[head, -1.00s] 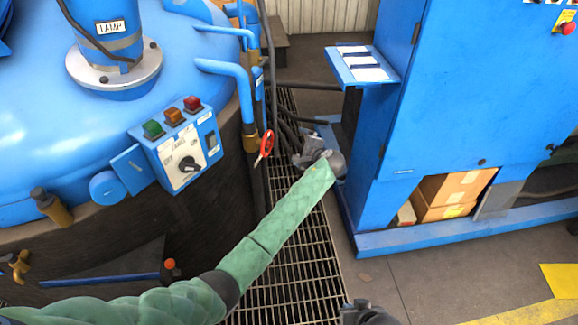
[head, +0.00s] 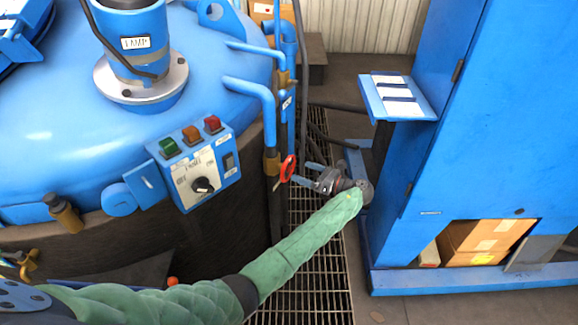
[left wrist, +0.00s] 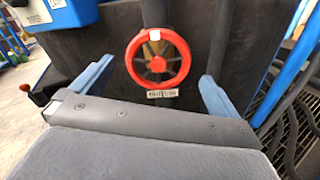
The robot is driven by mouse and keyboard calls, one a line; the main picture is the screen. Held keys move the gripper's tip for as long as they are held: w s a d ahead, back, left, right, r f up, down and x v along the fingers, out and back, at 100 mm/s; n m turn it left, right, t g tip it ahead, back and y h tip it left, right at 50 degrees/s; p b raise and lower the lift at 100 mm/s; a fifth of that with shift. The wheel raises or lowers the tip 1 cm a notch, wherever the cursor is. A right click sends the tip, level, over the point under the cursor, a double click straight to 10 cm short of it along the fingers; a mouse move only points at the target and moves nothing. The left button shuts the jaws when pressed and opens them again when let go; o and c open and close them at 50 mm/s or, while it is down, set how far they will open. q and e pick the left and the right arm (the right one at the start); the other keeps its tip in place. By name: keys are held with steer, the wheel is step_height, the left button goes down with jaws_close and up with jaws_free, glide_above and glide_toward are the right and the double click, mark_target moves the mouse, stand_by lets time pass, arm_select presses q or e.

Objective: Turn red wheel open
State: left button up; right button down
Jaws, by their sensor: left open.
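The red wheel (head: 288,169) is a small spoked handwheel on the pipework at the furnace's right side, seen nearly edge-on in the head view. In the left wrist view the red wheel (left wrist: 158,58) faces me, with a white mark on its top rim and a small label below it. My left gripper (head: 309,174) is open, just right of the wheel and pointing at it. In the left wrist view its two blue fingers (left wrist: 155,80) stand wide apart to either side of the wheel, with no contact visible. My right gripper is not in view.
A control box (head: 200,170) with a black knob and coloured lamps sits on the blue furnace (head: 90,150), left of the wheel. Blue pipes (head: 262,95) rise close behind the wheel. A blue cabinet (head: 470,130) with a small shelf (head: 398,97) stands right. Floor grating (head: 310,285) lies below.

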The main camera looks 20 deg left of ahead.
mark_target(291, 167)
arm_select(q)
steer(key=a, duration=0.3)
steer(key=w+a+p, duration=0.1)
steer(key=a, duration=0.3)
steer(key=shift+w, duration=0.15)
steer(key=shift+d, duration=0.1)
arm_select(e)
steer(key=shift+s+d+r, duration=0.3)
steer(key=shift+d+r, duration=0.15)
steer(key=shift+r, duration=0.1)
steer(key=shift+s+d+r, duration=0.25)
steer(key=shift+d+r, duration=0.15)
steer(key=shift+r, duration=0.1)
arm_select(q)
steer(key=shift+c, duration=0.2)
steer(key=c, duration=0.7)
